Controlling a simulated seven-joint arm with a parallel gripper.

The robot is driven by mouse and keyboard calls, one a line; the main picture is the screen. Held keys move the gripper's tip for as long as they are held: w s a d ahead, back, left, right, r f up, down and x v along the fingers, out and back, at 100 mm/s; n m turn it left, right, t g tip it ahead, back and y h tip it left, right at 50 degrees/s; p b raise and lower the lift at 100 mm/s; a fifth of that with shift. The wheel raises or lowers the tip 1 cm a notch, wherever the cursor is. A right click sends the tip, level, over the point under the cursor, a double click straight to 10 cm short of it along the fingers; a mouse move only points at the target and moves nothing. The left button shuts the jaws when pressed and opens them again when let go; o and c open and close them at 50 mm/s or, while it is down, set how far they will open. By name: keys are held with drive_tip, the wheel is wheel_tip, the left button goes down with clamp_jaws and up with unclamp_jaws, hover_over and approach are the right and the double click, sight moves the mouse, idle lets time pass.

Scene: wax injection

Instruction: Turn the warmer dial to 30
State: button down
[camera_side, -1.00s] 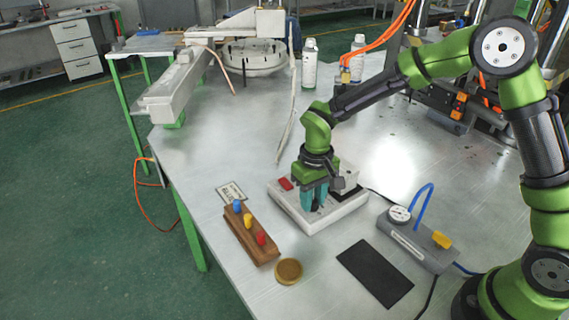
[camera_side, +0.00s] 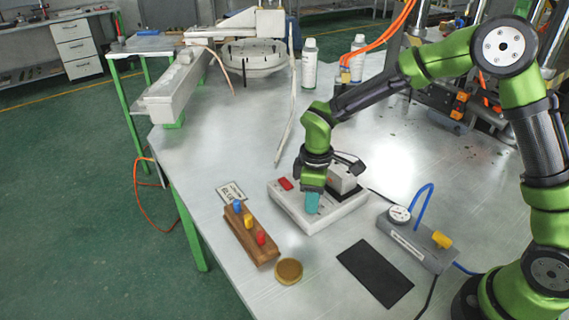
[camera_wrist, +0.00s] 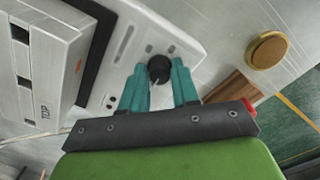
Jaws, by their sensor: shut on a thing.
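The warmer (camera_side: 342,211) is a white flat box on the table, with a red switch (camera_side: 285,184) at its left corner and a white block (camera_side: 343,178) on its back part. Its black dial (camera_wrist: 159,69) shows in the wrist view between the two teal fingertips of my gripper (camera_wrist: 161,80). The fingers are shut on the dial. In the side view my gripper (camera_side: 312,203) points down onto the warmer's top and hides the dial. I cannot read the dial's number.
A wooden rack (camera_side: 248,238) with blue, yellow and red pegs stands at the front left, near a round brass-coloured disc (camera_side: 289,270). A black mat (camera_side: 374,272) and a grey gauge unit (camera_side: 415,243) with a blue hose lie to the right. A printed card (camera_side: 231,192) lies behind the rack.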

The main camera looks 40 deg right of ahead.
drive_tip(key=shift+n, duration=0.4)
drive_tip(key=c, duration=0.8)
unclamp_jaws()
drive_tip(key=shift+c, duration=0.2)
drive_tip(key=shift+r, duration=0.1)
wheel_tip(320, 180, up, 17)
drive_tip(key=shift+f, duration=0.2)
